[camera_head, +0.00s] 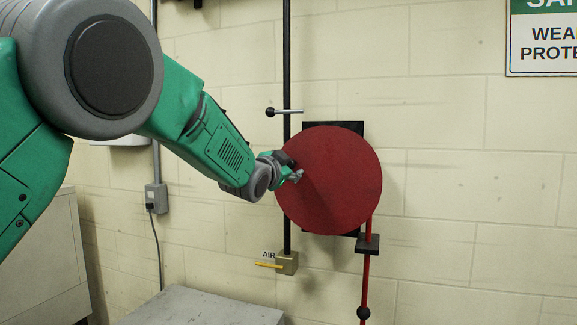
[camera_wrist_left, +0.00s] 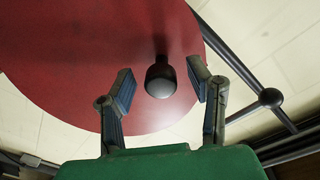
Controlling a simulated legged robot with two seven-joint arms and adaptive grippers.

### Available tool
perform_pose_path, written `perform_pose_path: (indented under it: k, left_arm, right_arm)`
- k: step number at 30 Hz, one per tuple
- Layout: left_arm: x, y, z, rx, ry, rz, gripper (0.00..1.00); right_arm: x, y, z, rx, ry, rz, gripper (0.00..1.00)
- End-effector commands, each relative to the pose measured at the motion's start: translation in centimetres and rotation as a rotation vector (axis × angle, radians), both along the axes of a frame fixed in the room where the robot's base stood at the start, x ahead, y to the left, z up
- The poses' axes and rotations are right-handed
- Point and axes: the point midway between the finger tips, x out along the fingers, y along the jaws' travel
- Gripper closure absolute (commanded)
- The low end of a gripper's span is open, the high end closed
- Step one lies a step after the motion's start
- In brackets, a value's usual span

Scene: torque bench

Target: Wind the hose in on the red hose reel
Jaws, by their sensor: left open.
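The red hose reel (camera_head: 340,185) is a large round disc on a black wall plate. In the left wrist view the reel (camera_wrist_left: 70,50) fills the upper left, and a dark knob on a short stem (camera_wrist_left: 160,78) stands out from its face. My left gripper (camera_head: 291,172) is at the disc's left side. In the wrist view its fingers are open, one on each side of the knob, with gaps showing. The red hose (camera_head: 366,280) hangs from the reel's right side through a black guide (camera_head: 367,244), with a black ball (camera_head: 363,312) lower down. My right gripper is out of view.
A black pipe (camera_head: 287,65) with a ball-ended lever (camera_head: 283,111) runs left of the reel, down to a brass valve (camera_head: 288,262) with a yellow handle, labelled AIR. A grey cabinet top (camera_head: 205,308) stands below.

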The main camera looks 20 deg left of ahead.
Motion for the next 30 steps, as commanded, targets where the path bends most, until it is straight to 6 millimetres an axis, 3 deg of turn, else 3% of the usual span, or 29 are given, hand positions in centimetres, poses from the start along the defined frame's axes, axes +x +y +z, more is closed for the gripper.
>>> perform_pose_path:
  k: [5, 6, 9, 20, 30]
  left_arm:
    - [0.0, 0.0, -0.1, 0.0, 0.001, 0.001, 0.57]
    - [0.0, 0.0, -0.1, 0.0, 0.001, 0.001, 0.71]
    - [0.0, 0.0, -0.1, 0.0, 0.001, 0.0, 1.0]
    - [0.0, 0.1, -0.6, -0.038, 0.004, -0.001, 1.0]
    - [0.0, 0.9, -2.9, -0.257, 0.013, 0.0, 1.0]
  right_arm:
    - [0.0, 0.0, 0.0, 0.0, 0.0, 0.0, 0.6]
    - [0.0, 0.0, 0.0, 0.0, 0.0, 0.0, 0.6]
    - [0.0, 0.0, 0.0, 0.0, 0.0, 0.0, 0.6]
    - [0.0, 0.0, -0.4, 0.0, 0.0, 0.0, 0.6]
    - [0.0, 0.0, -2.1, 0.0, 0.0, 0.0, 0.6]
